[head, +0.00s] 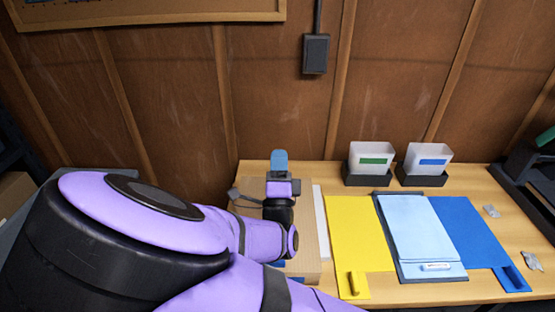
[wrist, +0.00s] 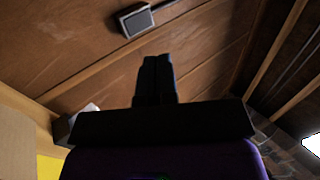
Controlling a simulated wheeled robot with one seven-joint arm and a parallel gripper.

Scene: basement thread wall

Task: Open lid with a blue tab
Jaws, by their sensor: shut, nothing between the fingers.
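A cardboard-coloured box (head: 308,240) stands at the left of the wooden table, largely hidden behind my arm. Small blue patches (head: 278,264) show at its near side, below my wrist. They may be the blue tab of its lid, but my arm covers too much to tell. The box top looks flat and closed where visible. My gripper (head: 280,160) is above the far part of the box, with its blue fingers pointing up toward the wall. In the wrist view the fingers (wrist: 155,78) are together with nothing between them. They touch nothing visible.
Right of the box lie a yellow panel (head: 348,225), a light-blue clipboard (head: 415,225) and a blue panel (head: 465,230) with a raised blue piece (head: 513,278). Two bins with a green label (head: 371,155) and a blue label (head: 428,155) stand behind. The wooden wall is close beyond.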

